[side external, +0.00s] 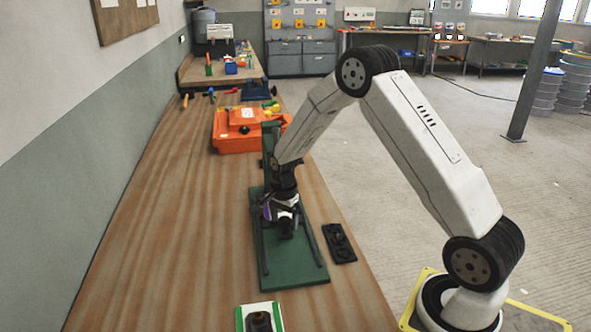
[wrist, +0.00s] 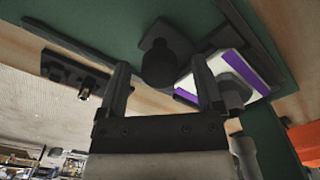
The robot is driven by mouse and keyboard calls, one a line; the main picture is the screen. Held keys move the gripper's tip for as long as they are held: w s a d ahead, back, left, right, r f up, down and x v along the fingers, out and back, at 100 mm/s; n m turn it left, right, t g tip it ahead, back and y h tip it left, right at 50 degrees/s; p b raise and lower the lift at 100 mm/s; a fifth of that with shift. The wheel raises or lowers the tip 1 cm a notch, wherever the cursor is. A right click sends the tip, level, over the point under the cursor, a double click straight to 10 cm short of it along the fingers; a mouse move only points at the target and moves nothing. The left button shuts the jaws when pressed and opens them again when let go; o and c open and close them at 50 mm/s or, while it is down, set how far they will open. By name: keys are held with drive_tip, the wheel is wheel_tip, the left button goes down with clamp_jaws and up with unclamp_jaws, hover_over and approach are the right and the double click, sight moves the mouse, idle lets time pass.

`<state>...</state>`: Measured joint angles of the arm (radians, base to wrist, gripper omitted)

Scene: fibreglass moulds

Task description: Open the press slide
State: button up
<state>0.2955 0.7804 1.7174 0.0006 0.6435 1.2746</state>
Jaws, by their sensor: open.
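The press is a green base plate (side external: 300,262) with dark rails along its long sides, on the bench below my arm. A white and purple block (wrist: 222,72), apparently the slide, sits on the plate in the wrist view. Beside it is a dark round knob (wrist: 166,62) on a dark square foot. My gripper (wrist: 160,78) is open; its two fingers appear on either side of the knob in the picture, and one finger overlaps the block. I cannot tell whether either finger touches. In the side view my gripper (side external: 284,200) is low over the plate and partly hides the block.
A black fixture (side external: 339,243) lies right of the plate. A green and white pad with a dark knob (side external: 260,317) is at the near edge. An orange case (side external: 238,131) stands behind the press. The bench to the left is clear.

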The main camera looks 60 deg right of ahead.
clamp_jaws()
hover_over(294, 275)
idle(1.0)
unclamp_jaws()
drive_tip(key=shift+r, duration=0.2)
